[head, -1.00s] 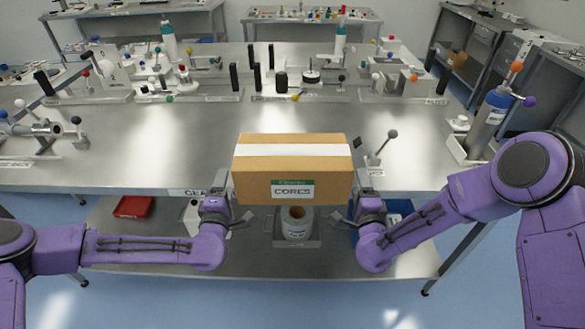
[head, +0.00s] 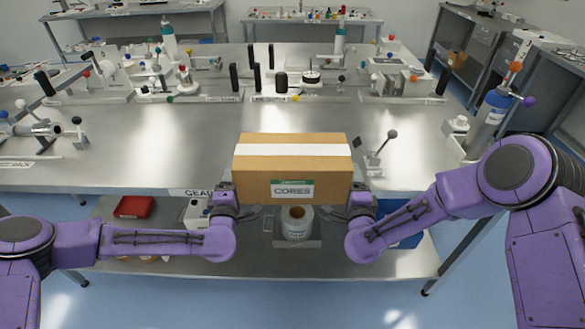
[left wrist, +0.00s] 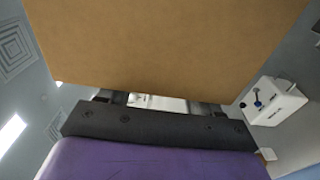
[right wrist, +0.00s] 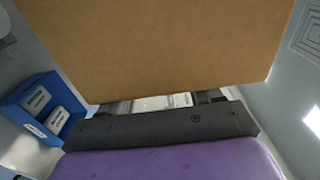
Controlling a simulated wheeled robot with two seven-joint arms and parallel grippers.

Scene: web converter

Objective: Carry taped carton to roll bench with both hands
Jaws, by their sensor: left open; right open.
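The taped carton (head: 292,168) is a brown box with a white tape strip on top and a "CORES" label on its front. My left gripper (head: 232,205) is open at the carton's lower left side. My right gripper (head: 352,205) is open at its lower right side. The carton's side wall fills the top of the left wrist view (left wrist: 170,45) and of the right wrist view (right wrist: 160,45). The fingertips are hidden there, so I cannot tell whether they touch it.
A white roll (head: 297,224) stands on the lower shelf below the carton, with a red tray (head: 134,207) to its left. A small lever (head: 380,150) stands right of the carton.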

